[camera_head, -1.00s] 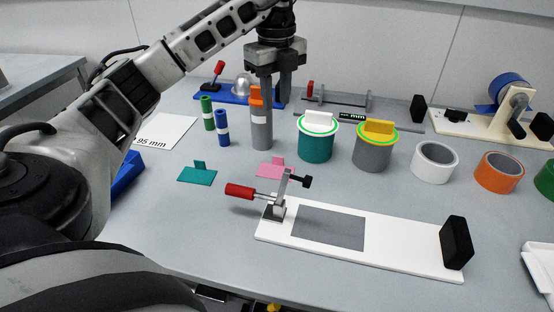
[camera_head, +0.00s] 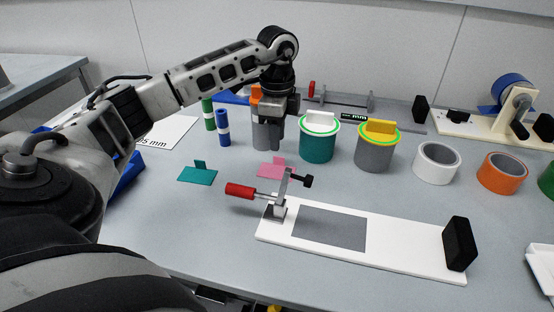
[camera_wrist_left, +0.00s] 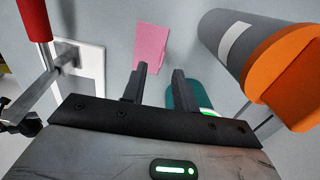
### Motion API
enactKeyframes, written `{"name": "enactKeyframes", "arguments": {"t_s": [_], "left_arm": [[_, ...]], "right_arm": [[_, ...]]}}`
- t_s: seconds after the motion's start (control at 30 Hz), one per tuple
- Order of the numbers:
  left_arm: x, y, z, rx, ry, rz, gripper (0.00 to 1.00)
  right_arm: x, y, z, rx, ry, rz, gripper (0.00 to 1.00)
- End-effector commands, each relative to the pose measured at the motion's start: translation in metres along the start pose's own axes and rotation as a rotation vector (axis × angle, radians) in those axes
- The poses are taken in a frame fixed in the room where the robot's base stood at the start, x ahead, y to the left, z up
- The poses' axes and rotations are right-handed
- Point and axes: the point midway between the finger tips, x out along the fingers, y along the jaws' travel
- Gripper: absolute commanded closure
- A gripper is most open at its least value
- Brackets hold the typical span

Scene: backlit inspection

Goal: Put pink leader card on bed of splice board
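The pink leader card (camera_head: 268,170) lies on the table with its small tab up, behind the clamp of the white splice board (camera_head: 400,248). The board's grey bed (camera_head: 330,228) is bare. My left gripper (camera_head: 277,146) points down just behind the pink card, in front of the grey cylinder. In the left wrist view its two fingers (camera_wrist_left: 158,70) are apart with nothing between them, and the pink card (camera_wrist_left: 152,44) lies beyond the fingertips. My right gripper is not in view.
A red-handled clamp (camera_head: 240,191) stands at the board's left end and a black block (camera_head: 459,243) at its right. A teal card (camera_head: 197,175) lies left. The orange-topped grey cylinder (camera_wrist_left: 235,38), teal pot (camera_head: 318,143) and grey pot (camera_head: 374,153) stand close behind.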

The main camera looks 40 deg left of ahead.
Motion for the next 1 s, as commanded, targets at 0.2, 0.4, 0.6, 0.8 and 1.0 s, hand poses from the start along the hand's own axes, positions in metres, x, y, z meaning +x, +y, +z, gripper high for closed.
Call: {"name": "enactKeyframes", "arguments": {"t_s": [0.2, 0.4, 0.6, 0.8, 1.0], "left_arm": [[0.017, -0.001, -0.001, 0.000, -0.002, 0.002, 0.71], [0.048, -0.004, -0.003, 0.000, -0.002, 0.002, 0.71], [0.057, -0.004, -0.003, 0.000, -0.001, -0.001, 0.71], [0.056, -0.004, -0.003, 0.000, -0.001, -0.001, 0.85], [0.056, -0.004, -0.003, 0.000, -0.001, -0.001, 1.00]], "right_arm": [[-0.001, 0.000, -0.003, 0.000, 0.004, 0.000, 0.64], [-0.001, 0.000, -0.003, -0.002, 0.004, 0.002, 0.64], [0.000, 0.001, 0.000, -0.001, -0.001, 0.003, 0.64], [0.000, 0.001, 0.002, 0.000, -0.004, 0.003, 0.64], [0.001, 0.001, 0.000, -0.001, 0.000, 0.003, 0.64]]}}
